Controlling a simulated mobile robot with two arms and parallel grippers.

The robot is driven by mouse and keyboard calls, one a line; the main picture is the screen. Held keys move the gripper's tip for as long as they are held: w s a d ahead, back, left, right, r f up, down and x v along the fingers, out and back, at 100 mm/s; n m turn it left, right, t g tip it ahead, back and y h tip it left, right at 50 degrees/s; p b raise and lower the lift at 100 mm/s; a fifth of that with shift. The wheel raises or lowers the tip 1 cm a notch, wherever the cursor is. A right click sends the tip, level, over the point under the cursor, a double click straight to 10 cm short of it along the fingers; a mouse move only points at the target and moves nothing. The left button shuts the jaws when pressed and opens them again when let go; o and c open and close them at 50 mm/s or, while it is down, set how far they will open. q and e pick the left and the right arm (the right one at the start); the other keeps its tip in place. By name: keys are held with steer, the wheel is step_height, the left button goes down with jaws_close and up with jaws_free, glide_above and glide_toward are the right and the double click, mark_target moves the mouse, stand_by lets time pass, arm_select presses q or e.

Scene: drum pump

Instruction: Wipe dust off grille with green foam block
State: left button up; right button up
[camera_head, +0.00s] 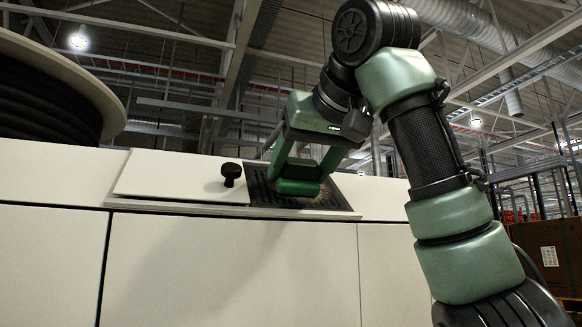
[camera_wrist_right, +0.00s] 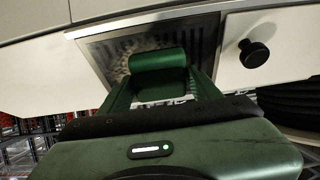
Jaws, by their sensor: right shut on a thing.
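The dark slatted grille (camera_head: 258,190) is set in the top of a white cabinet, and it also shows in the wrist view (camera_wrist_right: 199,42). Pale beige dust (camera_wrist_right: 117,50) lies on the grille beside the block in the wrist view. The green foam block (camera_head: 297,188) is held between the fingers of my right gripper (camera_head: 300,176). In the wrist view the block (camera_wrist_right: 157,64) is over the grille, with my right gripper's fingers (camera_wrist_right: 160,88) on either side. It appears to touch the slats, though its underside is hidden. My left gripper is not in view.
A white panel (camera_head: 170,176) with a black knob (camera_head: 231,172) lies left of the grille; the knob (camera_wrist_right: 254,53) stands close to it. A large cable reel (camera_head: 60,85) stands at the far left. Cardboard boxes (camera_head: 550,255) are at the right. Space above the cabinet is open.

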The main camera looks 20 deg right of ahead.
steer(key=shift+w+d, duration=0.1)
steer(key=shift+d, duration=2.4)
steer(key=shift+d+f, duration=0.15)
steer(key=shift+d, duration=1.1)
steer(key=shift+a, duration=5.75)
steer(key=shift+p, duration=0.4)
steer(key=shift+w+r+p, duration=0.25)
steer(key=shift+r+p, duration=0.1)
steer(key=shift+r, duration=0.1)
steer(key=shift+w+d+f, duration=0.1)
steer(key=shift+w+d, duration=0.05)
steer(key=shift+d, duration=0.45)
steer(key=shift+d+b, duration=0.3)
steer(key=shift+d, duration=4.85)
steer(key=shift+a, duration=5.75)
steer(key=shift+d, duration=0.15)
